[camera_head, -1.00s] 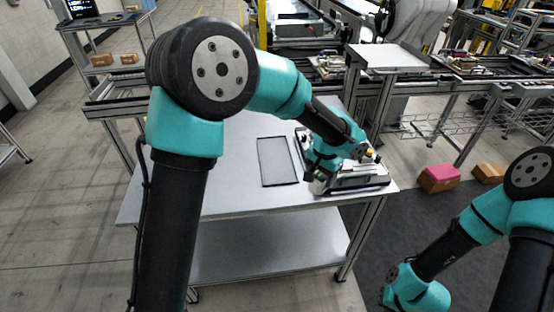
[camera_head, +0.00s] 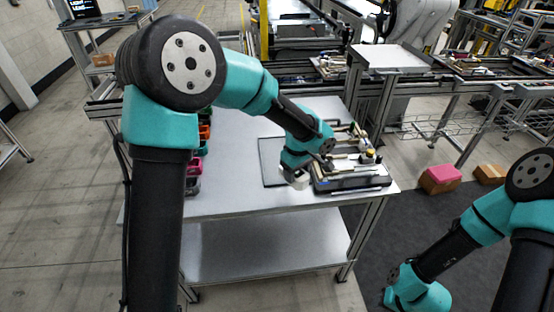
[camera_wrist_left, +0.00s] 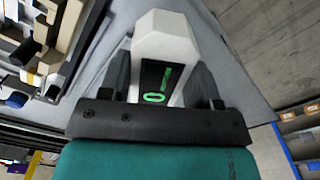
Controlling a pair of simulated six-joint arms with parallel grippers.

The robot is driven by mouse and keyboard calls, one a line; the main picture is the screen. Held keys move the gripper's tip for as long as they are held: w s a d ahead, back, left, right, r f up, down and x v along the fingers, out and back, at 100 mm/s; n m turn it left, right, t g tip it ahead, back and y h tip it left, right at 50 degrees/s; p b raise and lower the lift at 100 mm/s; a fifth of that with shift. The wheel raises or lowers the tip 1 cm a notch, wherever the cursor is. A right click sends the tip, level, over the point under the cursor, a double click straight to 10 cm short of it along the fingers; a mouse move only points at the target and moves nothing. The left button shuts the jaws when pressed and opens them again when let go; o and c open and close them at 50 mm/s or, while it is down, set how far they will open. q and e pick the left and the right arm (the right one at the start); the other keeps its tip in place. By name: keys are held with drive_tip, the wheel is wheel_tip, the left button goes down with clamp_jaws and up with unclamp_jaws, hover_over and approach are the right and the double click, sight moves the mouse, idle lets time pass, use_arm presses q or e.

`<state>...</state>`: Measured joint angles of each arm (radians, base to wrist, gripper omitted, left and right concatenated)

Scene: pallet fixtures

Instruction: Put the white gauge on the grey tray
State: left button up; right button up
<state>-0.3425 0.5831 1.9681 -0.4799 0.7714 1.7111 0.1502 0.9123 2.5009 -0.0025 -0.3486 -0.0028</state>
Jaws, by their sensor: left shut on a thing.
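The white gauge (camera_wrist_left: 165,38) has a pale housing with a dark face and green markings in the left wrist view. My left gripper (camera_wrist_left: 162,80) is shut on it, with one dark finger on each side. In the head view the gauge (camera_head: 299,182) shows as a small white shape under my left wrist, near the right front side of the grey tray (camera_head: 269,158). The tray is a flat, dark-edged rectangle on the table, partly hidden by my left arm. I cannot tell the gauge's exact height. My right gripper is out of view.
A fixture pallet (camera_head: 350,178) with several parts stands right of the tray. Coloured items (camera_head: 195,165) sit at the left, partly behind my left arm. The table top (camera_head: 235,190) is clear between them and the tray.

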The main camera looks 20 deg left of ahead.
use_arm(q)
drive_tip(key=a+n, duration=0.1)
drive_tip(key=n, duration=0.1)
drive_tip(key=a+n, duration=0.1)
drive_tip(key=n, duration=0.2)
drive_tip(key=shift+a+f+n, duration=0.25)
drive_tip(key=shift+a+n, duration=0.05)
drive_tip(key=shift+a, duration=0.1)
drive_tip(key=a+n, duration=0.1)
drive_tip(key=n, duration=0.3)
drive_tip(key=a+n, duration=0.1)
drive_tip(key=n, duration=0.1)
drive_tip(key=shift+s+a+f, duration=0.15)
drive_tip(key=shift+a+f, duration=0.05)
drive_tip(key=shift+a, duration=0.15)
hover_over(279, 149)
drive_tip(key=s+d, duration=0.2)
drive_tip(key=s, duration=0.4)
drive_tip(key=shift+w+a+f, duration=0.1)
drive_tip(key=shift+f, duration=0.6)
drive_tip(key=shift+w+a, duration=0.1)
drive_tip(key=shift+w, duration=0.25)
drive_tip(key=shift+f, duration=1.8)
drive_tip(key=shift+s+f, duration=0.1)
drive_tip(key=shift+f, duration=0.05)
